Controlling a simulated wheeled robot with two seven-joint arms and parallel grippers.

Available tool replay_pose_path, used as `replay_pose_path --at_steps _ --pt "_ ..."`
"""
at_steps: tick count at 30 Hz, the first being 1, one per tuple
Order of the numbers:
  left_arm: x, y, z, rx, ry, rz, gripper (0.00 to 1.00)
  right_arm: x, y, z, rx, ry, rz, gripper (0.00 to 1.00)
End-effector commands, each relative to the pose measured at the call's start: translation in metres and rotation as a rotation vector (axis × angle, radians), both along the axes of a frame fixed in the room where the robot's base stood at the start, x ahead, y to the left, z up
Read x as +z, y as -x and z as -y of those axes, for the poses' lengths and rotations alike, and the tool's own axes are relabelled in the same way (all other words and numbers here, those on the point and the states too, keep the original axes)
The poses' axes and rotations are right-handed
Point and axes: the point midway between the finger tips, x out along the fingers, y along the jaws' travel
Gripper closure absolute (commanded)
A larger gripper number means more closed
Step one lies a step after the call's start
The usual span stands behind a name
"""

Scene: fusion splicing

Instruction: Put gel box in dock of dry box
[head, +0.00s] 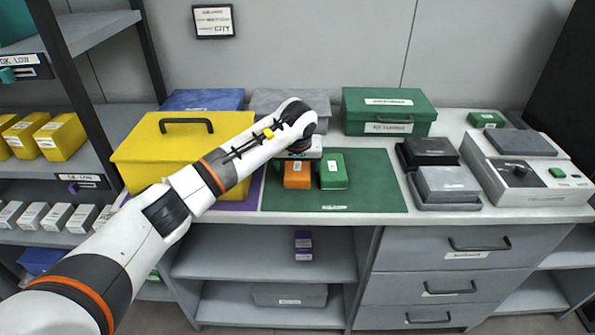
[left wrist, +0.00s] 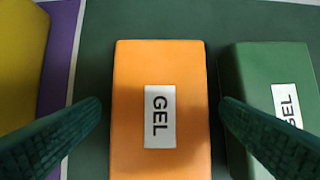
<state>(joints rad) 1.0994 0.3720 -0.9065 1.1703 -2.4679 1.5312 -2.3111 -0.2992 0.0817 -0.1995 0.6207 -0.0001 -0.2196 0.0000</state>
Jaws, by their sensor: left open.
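An orange box labelled GEL (left wrist: 190,70) lies on the green mat (head: 375,190); it also shows in the head view (head: 297,176). A green box labelled GEL (left wrist: 262,72) sits just to its right, also in the head view (head: 333,172). My left gripper (left wrist: 160,105) is open over the orange box, one finger at each side. The right finger is in the gap between the two boxes and overlaps the green one in the picture. The head view hides most of the gripper behind its wrist. I cannot tell which container is the dry box. My right gripper is not in view.
A yellow case (head: 135,150) stands left of the mat on a purple mat (left wrist: 58,70). A green case (head: 390,108) is behind. Dark and grey boxes (head: 447,184) and a grey device (head: 530,170) with a knob stand at right. The mat's right part is clear.

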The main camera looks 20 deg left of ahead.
Motion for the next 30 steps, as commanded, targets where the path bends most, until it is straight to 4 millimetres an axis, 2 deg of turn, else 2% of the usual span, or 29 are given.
replay_pose_path --at_steps 12,23,30 --pt "-0.0021 0.0000 -0.0004 0.001 -0.001 0.000 0.15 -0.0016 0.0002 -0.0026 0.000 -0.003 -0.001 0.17" --pt "-0.0016 -0.0002 -0.0001 0.001 0.001 0.001 0.73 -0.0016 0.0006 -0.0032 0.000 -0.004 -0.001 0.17" --pt "0.0003 -0.0001 0.0006 0.000 0.002 0.001 0.73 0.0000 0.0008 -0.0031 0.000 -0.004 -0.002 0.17"
